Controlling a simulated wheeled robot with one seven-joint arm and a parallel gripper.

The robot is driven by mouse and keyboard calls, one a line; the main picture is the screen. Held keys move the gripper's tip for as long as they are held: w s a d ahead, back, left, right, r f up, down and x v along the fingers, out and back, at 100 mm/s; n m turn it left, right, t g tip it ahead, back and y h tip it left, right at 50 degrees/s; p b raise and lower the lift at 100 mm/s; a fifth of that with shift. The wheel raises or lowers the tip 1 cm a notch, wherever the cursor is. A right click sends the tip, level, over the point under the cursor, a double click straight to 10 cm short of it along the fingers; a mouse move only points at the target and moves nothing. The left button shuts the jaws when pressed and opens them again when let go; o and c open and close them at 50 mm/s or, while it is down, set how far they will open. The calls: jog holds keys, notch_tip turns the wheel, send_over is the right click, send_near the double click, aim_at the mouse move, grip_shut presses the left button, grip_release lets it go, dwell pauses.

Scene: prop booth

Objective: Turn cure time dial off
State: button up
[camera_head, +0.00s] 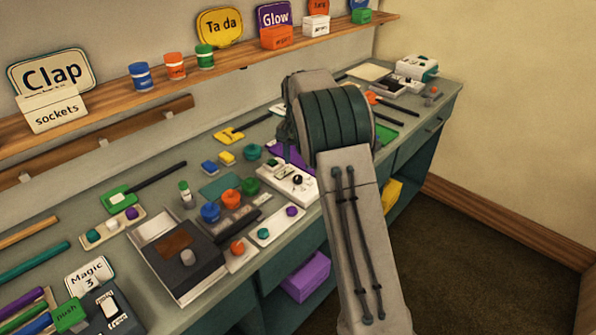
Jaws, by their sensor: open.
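No dial label for cure time is legible. A grey-white box (160,222) with a dark top panel stands at the front of the bench, with a brown window (174,243) and a grey round knob (188,257). A white device (272,176) further right carries a small black knob (297,180). I cannot tell which knob is the cure time dial or how either is set. My arm rises over the bench's front edge to the right of both devices. My gripper does not show; my own arm hides that area.
The grey-green bench (120,185) is crowded with small coloured knobs, rods and tools. A wooden shelf (110,97) with signs and jars runs along the wall. A purple box (306,277) sits on the lower shelf. The floor (480,250) at right is clear.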

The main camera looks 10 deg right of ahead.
aim_at(298, 177)
notch_tip(298, 177, up, 8)
jog(key=shift+r, duration=0.1)
dwell(0.4)
jog(key=s+r+n+t, duration=0.1)
jog(key=s+r+n, duration=0.15)
jog(key=s, duration=0.75)
jog(key=s+r+n+t, duration=0.1)
jog(key=s+r, duration=0.2)
jog(key=s, duration=0.7)
jog(key=s+f+n+t, duration=0.1)
jog(key=s+f+n, duration=0.2)
jog(key=s, duration=1.4)
notch_tip(298, 177, down, 3)
jog(key=shift+s+d+f, duration=0.15)
jog(key=shift+s+f, duration=0.05)
jog(key=shift+s, duration=0.15)
